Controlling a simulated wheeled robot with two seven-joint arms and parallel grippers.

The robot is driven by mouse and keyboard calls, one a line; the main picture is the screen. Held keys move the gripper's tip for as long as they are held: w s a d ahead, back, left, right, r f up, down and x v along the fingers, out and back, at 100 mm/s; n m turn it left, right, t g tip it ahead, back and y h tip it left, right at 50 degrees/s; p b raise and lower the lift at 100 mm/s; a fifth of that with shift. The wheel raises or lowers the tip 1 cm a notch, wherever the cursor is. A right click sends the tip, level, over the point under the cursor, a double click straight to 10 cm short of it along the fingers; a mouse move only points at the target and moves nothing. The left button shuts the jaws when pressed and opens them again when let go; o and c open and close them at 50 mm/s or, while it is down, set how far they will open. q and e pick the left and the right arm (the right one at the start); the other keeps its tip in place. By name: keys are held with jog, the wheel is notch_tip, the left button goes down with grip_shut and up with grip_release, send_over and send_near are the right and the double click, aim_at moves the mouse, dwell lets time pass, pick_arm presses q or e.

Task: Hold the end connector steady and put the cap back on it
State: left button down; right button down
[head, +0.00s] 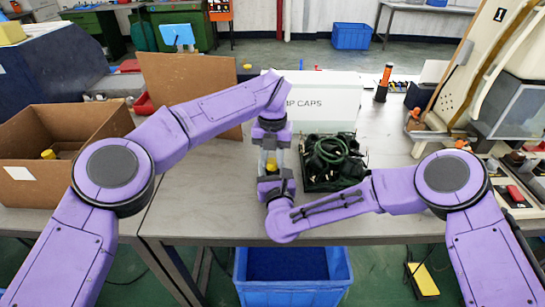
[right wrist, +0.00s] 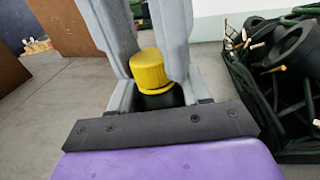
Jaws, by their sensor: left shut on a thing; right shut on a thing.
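The yellow cap (right wrist: 148,70) is upright directly over the dark end connector (right wrist: 160,99) in the right wrist view, with no clear gap between them. I cannot tell whether it is fully seated. My left gripper (head: 270,152) points down from above, its grey fingers shut on the cap's sides. My right gripper (head: 273,170) is below it, shut on the connector. In the head view the cap (head: 271,164) is a small yellow patch between the fingers, and the connector is mostly hidden by them.
A black tray of dark cables and connectors (head: 334,160) stands close on the right. A cardboard box (head: 30,185) is at left, and a blue bin (head: 292,290) is below the table's front edge.

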pick_arm(q)
jog(key=m, duration=0.7)
jog(key=c, duration=0.8)
grip_release()
jog(key=shift+o, duration=0.2)
notch_tip(320, 180, up, 12)
pick_arm(e)
jog(key=shift+c, duration=2.2)
grip_release()
